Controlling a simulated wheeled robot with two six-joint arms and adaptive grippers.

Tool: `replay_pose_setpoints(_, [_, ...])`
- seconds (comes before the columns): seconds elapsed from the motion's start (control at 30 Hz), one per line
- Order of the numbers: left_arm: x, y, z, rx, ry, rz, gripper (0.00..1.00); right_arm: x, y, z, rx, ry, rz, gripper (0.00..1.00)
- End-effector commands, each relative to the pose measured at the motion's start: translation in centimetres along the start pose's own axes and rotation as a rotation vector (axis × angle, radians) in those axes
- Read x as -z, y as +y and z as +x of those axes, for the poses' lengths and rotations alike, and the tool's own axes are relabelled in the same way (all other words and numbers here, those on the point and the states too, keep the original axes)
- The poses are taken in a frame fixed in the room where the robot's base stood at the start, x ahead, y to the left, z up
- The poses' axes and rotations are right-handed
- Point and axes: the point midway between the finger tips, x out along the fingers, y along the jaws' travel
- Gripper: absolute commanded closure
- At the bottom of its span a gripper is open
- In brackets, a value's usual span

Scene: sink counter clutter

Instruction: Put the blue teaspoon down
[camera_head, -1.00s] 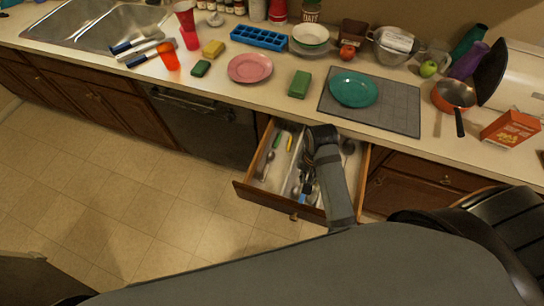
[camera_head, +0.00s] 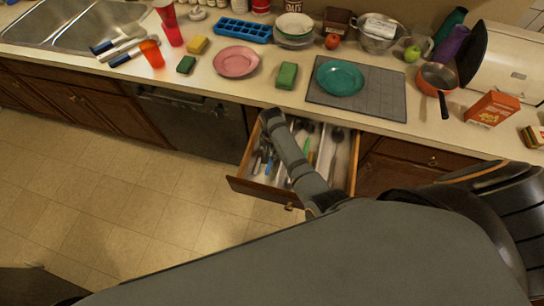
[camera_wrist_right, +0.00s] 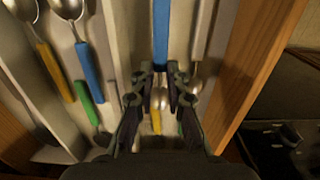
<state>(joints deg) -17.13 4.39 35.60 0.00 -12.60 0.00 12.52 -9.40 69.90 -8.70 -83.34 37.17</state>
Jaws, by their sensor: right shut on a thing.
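My right gripper (camera_wrist_right: 160,85) is shut on the blue teaspoon (camera_wrist_right: 161,35). Its blue handle runs up between the fingers in the wrist view, and a shiny spoon bowl shows just below the fingertips. The gripper is low inside the left part of the open drawer (camera_head: 262,192), near the wooden side wall (camera_wrist_right: 245,65). I cannot tell whether the teaspoon touches the drawer bottom. In the head view my right gripper (camera_head: 270,120) is seen from above, and its fingertips are hidden. My left gripper is not in view.
Other spoons lie around it, including a second blue-handled one (camera_wrist_right: 90,72) and a yellow-handled one (camera_wrist_right: 54,72) beyond a divider (camera_wrist_right: 117,45). The counter above holds a pink plate (camera_head: 236,61), a green sponge (camera_head: 287,75) and a teal plate (camera_head: 340,78) on a grey mat (camera_head: 385,102).

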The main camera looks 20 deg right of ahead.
Motion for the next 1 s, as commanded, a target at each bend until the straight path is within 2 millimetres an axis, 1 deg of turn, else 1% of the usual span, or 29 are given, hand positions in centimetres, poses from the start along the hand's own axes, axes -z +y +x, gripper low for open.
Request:
replay_pose_setpoints(0.03, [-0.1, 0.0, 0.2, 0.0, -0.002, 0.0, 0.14, -0.1, 0.2, 1.1, -0.005, -0.004, 0.0, 1.0])
replay_pose_setpoints(0.1, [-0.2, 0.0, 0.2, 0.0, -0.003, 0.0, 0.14, -0.1, 0.2, 1.8, -0.003, -0.003, 0.001, 1.0])
replay_pose_setpoints(0.47, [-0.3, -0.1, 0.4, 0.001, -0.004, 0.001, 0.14, -0.1, 0.2, 2.4, -0.003, -0.003, 0.001, 1.0])
replay_pose_setpoints(0.5, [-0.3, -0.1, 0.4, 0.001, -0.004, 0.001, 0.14, -0.1, 0.2, 2.5, -0.003, -0.003, 0.001, 0.84])
replay_pose_setpoints(0.57, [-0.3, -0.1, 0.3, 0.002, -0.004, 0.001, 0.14, -0.1, 0.2, 2.4, -0.003, -0.003, 0.001, 0.76])
replay_pose_setpoints(0.87, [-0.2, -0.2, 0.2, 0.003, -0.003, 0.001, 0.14, -0.1, 0.2, 2.2, -0.002, -0.002, 0.001, 0.76])
replay_pose_setpoints(0.93, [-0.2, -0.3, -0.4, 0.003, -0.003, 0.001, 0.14, -0.1, 0.2, 1.5, -0.002, -0.002, 0.001, 0.76])
replay_pose_setpoints(1.0, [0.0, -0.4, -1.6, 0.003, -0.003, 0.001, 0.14, -0.1, 0.2, 0.3, -0.002, -0.002, 0.001, 0.76])
